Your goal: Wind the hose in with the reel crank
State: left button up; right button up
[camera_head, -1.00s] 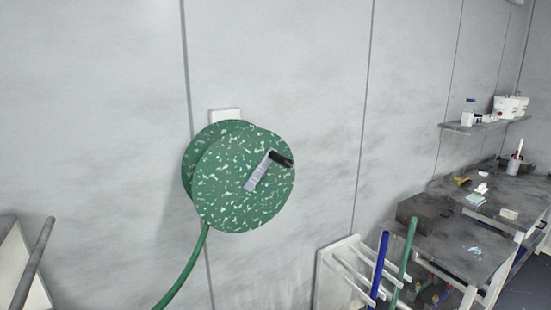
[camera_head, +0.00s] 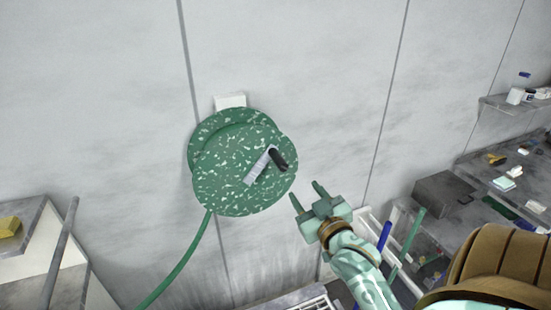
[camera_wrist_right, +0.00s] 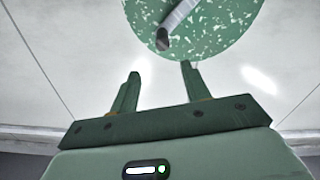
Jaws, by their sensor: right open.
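The hose reel (camera_head: 225,165) is a speckled green drum fixed to the wall left of centre in the head view. Its crank is a grey arm (camera_head: 258,168) with a black handle (camera_head: 279,159) at the upper right of the disc. The green hose (camera_head: 183,262) hangs from the reel's underside down to the left. My right gripper (camera_head: 308,194) is open and empty, below and right of the handle and apart from it. In the right wrist view, the handle (camera_wrist_right: 162,40) shows beyond the two spread fingers (camera_wrist_right: 160,80). My left gripper is not in view.
A rack with a blue pole (camera_head: 384,236) and a green pole (camera_head: 413,230) stands at lower right. Beyond it are a cluttered bench with a dark box (camera_head: 441,194) and a wall shelf (camera_head: 515,104). A yellow item (camera_head: 9,226) lies at far left. The wall around the reel is bare.

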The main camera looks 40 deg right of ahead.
jog(key=p, duration=0.1)
send_near(279, 160)
jog(key=shift+w+d+f, duration=0.3)
jog(key=shift+w+d, duration=0.05)
jog(key=shift+w, duration=0.3)
jog(key=x, duration=0.9)
jog(key=shift+w+d+f+p, duration=0.25)
jog(key=shift+w+p, duration=0.1)
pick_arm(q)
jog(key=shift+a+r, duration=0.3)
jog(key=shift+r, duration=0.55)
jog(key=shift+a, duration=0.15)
pick_arm(e)
grip_shut()
